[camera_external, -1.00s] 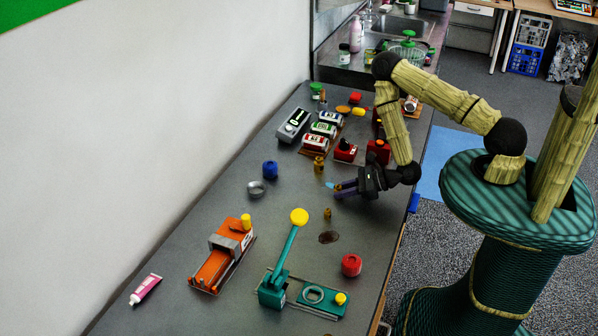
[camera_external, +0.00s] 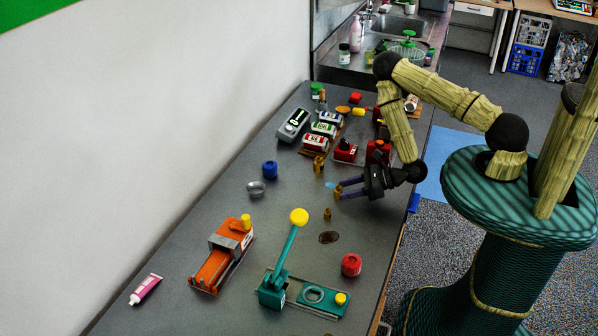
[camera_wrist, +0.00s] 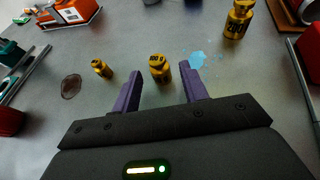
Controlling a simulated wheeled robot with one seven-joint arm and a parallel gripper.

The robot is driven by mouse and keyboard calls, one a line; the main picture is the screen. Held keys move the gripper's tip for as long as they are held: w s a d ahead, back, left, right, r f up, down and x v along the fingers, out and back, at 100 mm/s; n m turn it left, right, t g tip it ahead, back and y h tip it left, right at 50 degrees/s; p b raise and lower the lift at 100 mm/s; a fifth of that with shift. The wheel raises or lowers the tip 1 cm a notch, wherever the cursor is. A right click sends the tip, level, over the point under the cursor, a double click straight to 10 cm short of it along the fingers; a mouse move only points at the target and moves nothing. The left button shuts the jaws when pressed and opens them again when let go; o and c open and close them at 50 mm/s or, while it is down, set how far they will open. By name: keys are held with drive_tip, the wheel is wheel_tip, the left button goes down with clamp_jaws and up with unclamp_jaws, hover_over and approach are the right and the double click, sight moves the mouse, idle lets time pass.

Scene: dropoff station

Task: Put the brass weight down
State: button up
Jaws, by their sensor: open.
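A brass weight (camera_wrist: 160,70) stands upright on the grey bench, between the tips of my gripper (camera_wrist: 160,78). A gap shows on both sides of it, and its top marking is small. In the external view the weight (camera_external: 338,189) shows at the tips of my open gripper (camera_external: 343,188). A smaller brass weight (camera_wrist: 102,69) stands to the left in the wrist view, and a larger one (camera_wrist: 238,20) at the upper right. These two also show in the external view, the smaller (camera_external: 327,214) nearer the camera and the larger (camera_external: 319,165) farther off.
A light blue smear (camera_wrist: 197,60) lies beside the weight, and a brown stain (camera_external: 329,237) nearer the camera. A teal lever press (camera_external: 272,290), an orange device (camera_external: 218,265) and a red jar (camera_external: 351,265) stand toward the front. Red blocks (camera_external: 345,151) stand beyond my gripper.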

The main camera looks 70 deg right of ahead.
drive_tip(key=p+v, duration=0.9)
drive_tip(key=shift+r, duration=0.2)
drive_tip(key=shift+s+d+r+p, duration=0.15)
drive_tip(key=shift+s+p, duration=0.2)
drive_tip(key=shift+s, duration=0.25)
drive_tip(key=shift+w, duration=0.1)
